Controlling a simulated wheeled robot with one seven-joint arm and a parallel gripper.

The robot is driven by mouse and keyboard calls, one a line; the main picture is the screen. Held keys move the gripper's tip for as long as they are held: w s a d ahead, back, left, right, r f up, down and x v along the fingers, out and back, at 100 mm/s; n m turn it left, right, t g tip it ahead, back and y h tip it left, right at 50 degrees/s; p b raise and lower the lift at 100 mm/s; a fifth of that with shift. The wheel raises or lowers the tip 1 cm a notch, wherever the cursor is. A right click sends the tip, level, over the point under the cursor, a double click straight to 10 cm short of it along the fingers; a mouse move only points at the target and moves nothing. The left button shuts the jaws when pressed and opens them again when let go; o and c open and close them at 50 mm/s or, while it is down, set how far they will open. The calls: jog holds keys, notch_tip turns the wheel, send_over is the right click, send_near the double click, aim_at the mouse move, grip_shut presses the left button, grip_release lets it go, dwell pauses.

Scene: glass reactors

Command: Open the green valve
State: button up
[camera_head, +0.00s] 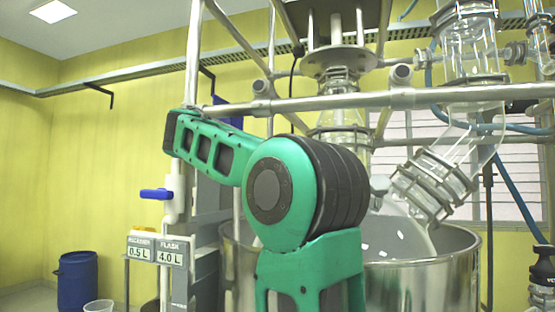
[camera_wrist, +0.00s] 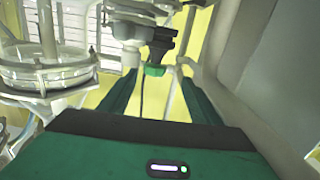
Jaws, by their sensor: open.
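The green valve (camera_wrist: 154,70) shows in the wrist view as a small green piece below a dark fitting, at the upper middle. My gripper (camera_wrist: 157,84) is open, with its two green fingers pointing up the picture. The valve appears between the two fingertips in the picture, apparently beyond them. I cannot tell the exact gap, and no contact is visible. In the head view my green arm fills the middle, and neither my gripper nor the green valve can be made out there.
In the wrist view, a glass flange (camera_wrist: 45,72) stands at left and a pale panel (camera_wrist: 262,75) at right. The head view shows a steel vessel (camera_head: 448,280), a metal frame bar (camera_head: 440,97), a blue valve handle (camera_head: 155,194) and a blue drum (camera_head: 77,282).

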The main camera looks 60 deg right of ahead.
jog(key=shift+m, duration=0.3)
jog(key=x, duration=0.4)
jog(key=r+x, duration=0.1)
jog(key=x, duration=0.6)
jog(key=shift+s+d+r, duration=0.25)
jog(key=shift+s+d, duration=0.05)
jog(key=shift+d, duration=0.2)
jog(key=shift+c, duration=0.3)
jog(key=c, duration=1)
jog(key=shift+d, duration=0.25)
jog(key=shift+w+a, duration=0.1)
jog(key=shift+a, duration=0.15)
